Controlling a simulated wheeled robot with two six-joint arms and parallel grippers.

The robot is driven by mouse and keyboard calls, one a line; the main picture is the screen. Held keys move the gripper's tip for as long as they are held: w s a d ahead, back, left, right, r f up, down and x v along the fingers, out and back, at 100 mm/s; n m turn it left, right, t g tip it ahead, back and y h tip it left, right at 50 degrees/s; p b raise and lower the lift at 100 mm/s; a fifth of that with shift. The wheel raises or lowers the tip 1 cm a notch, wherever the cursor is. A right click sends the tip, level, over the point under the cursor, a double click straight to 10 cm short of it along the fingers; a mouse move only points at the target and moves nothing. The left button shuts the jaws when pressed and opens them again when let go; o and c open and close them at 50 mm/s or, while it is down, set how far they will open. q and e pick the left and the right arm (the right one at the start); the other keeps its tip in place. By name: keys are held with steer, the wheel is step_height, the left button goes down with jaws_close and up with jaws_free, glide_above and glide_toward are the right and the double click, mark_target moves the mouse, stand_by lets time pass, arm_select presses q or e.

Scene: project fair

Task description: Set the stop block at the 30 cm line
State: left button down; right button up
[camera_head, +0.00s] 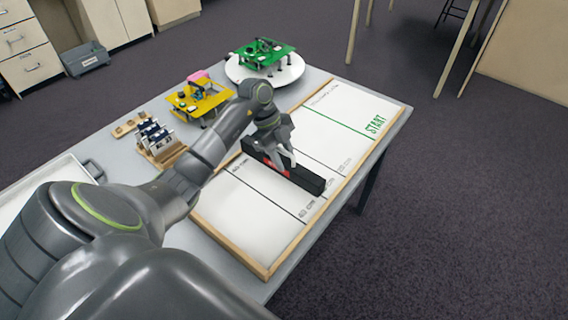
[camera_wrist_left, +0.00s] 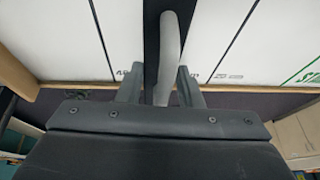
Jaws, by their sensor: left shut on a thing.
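The stop block (camera_head: 312,183) is a long black bar with a red patch on its side. It lies across the white marked board (camera_head: 243,212), roughly parallel to the black lines. My left gripper (camera_head: 283,160) is shut on it near its middle. In the left wrist view the block (camera_wrist_left: 152,30) runs away between the two fingers (camera_wrist_left: 160,88). A black line shows on either side of it. The small centimetre labels are hard to read, and the 30 cm line cannot be made out for certain. Whether the block touches the board is unclear. My right gripper is not in view.
A green START line (camera_head: 340,126) crosses the board's far part. Behind my arm are a yellow model (camera_head: 185,101), a green model (camera_head: 264,54) on a white round stand (camera_head: 240,72), and a wooden rack (camera_head: 160,150). The board's wooden rim (camera_head: 330,207) lies along the table edge.

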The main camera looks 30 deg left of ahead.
arm_select(q)
steer(key=shift+f, duration=1.55)
steer(key=shift+f, duration=0.15)
steer(key=c, duration=1)
jaws_free()
steer(key=b+v, duration=0.1)
steer(key=v, duration=1.1)
